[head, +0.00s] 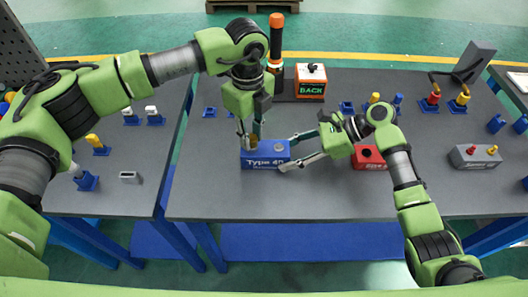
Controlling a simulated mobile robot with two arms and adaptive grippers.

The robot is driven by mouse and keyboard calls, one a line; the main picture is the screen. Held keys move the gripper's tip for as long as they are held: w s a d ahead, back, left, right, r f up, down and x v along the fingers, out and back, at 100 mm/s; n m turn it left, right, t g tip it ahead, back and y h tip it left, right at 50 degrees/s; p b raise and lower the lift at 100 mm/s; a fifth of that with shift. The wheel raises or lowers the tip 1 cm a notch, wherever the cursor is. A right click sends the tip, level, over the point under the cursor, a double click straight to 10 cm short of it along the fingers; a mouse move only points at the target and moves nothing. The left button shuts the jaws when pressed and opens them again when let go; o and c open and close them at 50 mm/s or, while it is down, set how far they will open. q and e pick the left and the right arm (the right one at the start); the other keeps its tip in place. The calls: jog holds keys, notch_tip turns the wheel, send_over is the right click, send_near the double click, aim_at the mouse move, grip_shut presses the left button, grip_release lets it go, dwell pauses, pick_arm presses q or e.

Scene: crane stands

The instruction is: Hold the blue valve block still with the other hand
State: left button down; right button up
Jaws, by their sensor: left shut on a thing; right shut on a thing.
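The blue valve block (264,158), lettered "Type 40", lies on the grey table in the middle of the head view. My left gripper (248,140) comes down from above onto its top left part and is shut on a small brownish fitting (254,138) there. My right gripper (284,152) reaches in from the right. Its two fingers lie along the far and near sides of the block's right end, shut on the block. A round grey spot (284,147) shows on the block's top between these fingers.
A grey block (474,156) with small knobs is further right. A box marked "BACK" (311,82) and a black post with an orange top (276,40) stand behind. The table's front is clear.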

pick_arm(q)
jog(key=shift+r, duration=0.1)
jog(key=n, duration=0.5)
dwell(0.3)
jog(key=n, duration=0.5)
jog(key=c, duration=1.7)
grip_release()
jog(key=shift+c, duration=0.9)
